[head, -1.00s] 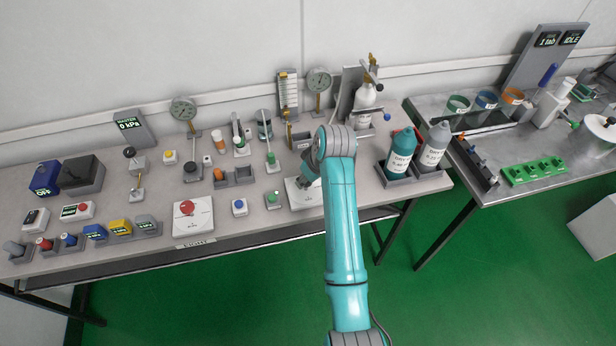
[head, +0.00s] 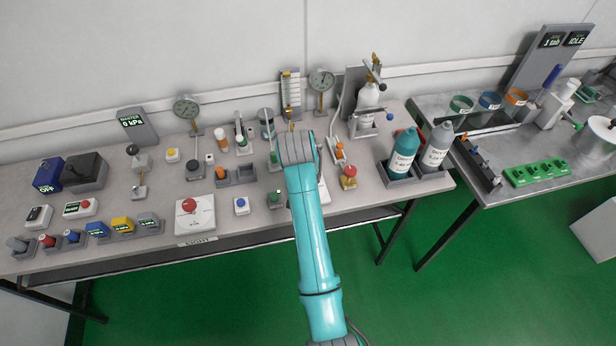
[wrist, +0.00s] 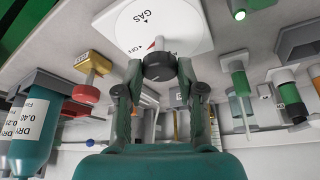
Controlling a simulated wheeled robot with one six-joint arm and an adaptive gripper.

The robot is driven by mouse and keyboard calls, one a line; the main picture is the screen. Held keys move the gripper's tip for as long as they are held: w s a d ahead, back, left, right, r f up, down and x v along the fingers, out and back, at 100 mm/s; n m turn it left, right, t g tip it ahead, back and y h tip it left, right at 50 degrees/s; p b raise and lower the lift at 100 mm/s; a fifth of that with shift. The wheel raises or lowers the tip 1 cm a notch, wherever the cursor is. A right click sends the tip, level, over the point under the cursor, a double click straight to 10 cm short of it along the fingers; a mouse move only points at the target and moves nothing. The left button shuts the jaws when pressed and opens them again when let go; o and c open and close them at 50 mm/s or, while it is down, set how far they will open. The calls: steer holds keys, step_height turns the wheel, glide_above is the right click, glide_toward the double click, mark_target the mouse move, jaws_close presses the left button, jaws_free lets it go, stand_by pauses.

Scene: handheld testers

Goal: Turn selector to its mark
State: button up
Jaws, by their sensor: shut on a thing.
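The selector is a black round knob (wrist: 158,66) on a white dial plate (wrist: 180,22) marked GAS and OFF, seen in the wrist view. A red mark shows on the dial beside the knob, near the word OFF. My gripper (wrist: 160,76) is shut on the knob, one finger on each side. The fingers hide part of the knob's sides, and I cannot tell exactly where its pointer sits. In the head view my arm covers the selector and gripper; only a strip of the white plate (head: 324,190) shows right of the arm.
A red-topped yellow valve (head: 348,176) stands just right of my arm. A green button (head: 276,197) and a blue button (head: 241,205) are to the left. The teal bottle (head: 403,152) and grey bottle (head: 436,147) stand further right. The table's front edge is close.

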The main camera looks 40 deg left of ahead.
steer(key=shift+a+m+h, duration=0.15)
steer(key=shift+m+h, duration=0.55)
steer(key=shift+m, duration=0.9)
steer(key=o, duration=1.1)
steer(key=shift+o, duration=0.2)
steer(key=v, duration=1.2)
steer(key=shift+s, duration=0.2)
steer(key=shift+f, duration=0.2)
